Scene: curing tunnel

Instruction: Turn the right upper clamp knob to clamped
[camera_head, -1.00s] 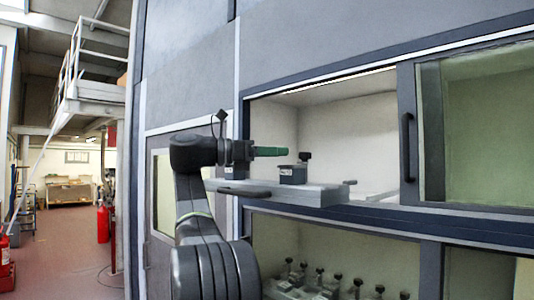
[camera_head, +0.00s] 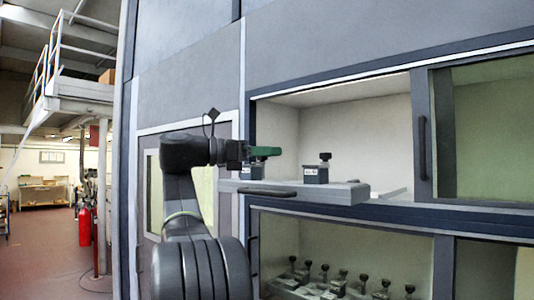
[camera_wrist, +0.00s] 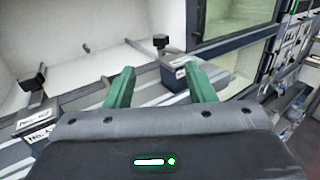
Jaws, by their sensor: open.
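The upper pull-out tray (camera_head: 345,195) carries two dark clamp blocks. The knob's angle is too small to read.
A sliding glass door with a black handle (camera_head: 422,148) stands right of the upper opening. The lower compartment holds several similar knobs (camera_head: 325,272). A red fire extinguisher (camera_head: 85,226) stands by a post at left; the floor (camera_head: 50,265) there is clear.

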